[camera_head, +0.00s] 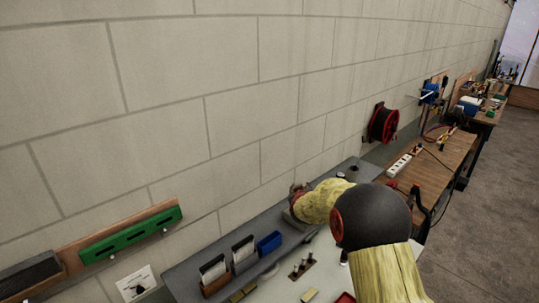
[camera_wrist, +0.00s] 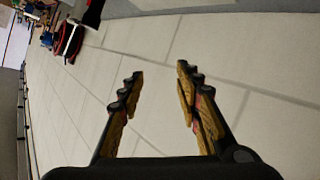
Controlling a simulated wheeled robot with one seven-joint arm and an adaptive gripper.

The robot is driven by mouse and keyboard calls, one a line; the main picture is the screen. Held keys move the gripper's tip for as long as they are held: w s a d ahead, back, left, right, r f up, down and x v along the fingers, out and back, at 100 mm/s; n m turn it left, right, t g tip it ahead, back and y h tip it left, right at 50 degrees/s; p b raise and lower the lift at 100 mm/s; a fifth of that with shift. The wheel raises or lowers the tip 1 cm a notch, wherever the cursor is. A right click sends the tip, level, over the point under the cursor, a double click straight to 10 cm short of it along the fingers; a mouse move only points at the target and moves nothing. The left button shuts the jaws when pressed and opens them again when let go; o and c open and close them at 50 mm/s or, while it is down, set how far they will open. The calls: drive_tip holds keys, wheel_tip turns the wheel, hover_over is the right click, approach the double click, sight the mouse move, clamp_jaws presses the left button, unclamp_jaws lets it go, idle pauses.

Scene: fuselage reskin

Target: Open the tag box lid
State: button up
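My gripper (camera_wrist: 160,72) is open and empty in the wrist view, with bare wall beyond its spread fingers. In the head view, my arm reaches over the bench, and my gripper (camera_head: 296,194) is near the wall at the bench's back edge. A small blue box (camera_head: 268,243) sits on the bench to the left of my gripper, apart from it. I cannot tell whether it is the tag box. No lid is clearly visible in either view. My arm hides part of the bench.
Two holders with white cards (camera_head: 213,270) stand left of the blue box. A small rack with pegs (camera_head: 301,265) lies in front. A green rail (camera_head: 130,235) is on the wall at left. A red and black reel (camera_head: 383,124) hangs on the wall beyond my arm.

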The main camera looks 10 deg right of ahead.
drive_tip(key=s+a+r+g+y+b, duration=0.1)
drive_tip(key=s+a+y+b, duration=0.2)
drive_tip(key=s+a+b, duration=0.5)
drive_tip(key=s+a+f+g+b, duration=0.1)
drive_tip(key=s+b, duration=0.4)
drive_tip(key=s, duration=0.5)
drive_tip(key=s+f+g+y+b, duration=0.1)
drive_tip(key=s+f+b, duration=0.3)
drive_tip(key=s, duration=0.6)
drive_tip(key=s+a+f+g+b, duration=0.1)
drive_tip(key=s+f+b, duration=0.2)
drive_tip(key=s, duration=0.7)
drive_tip(key=b, duration=0.2)
drive_tip(key=shift+a+f+g+y+b, duration=0.25)
drive_tip(key=shift+a+g+y+b, duration=0.05)
drive_tip(key=shift+a+g+b, duration=0.1)
drive_tip(key=shift+o, duration=0.4)
drive_tip(key=s+f+g+b, duration=0.1)
drive_tip(key=s+f+b, duration=0.2)
drive_tip(key=s, duration=0.6)
drive_tip(key=s+d+f+m+g+b, duration=0.1)
drive_tip(key=s+f+b, duration=0.3)
drive_tip(key=s+f, duration=0.4)
drive_tip(key=shift+s+d+f+m+g+h, duration=0.15)
drive_tip(key=shift+s+d+m+g+h, duration=0.2)
drive_tip(key=shift+s, duration=0.3)
drive_tip(key=shift+w, duration=0.1)
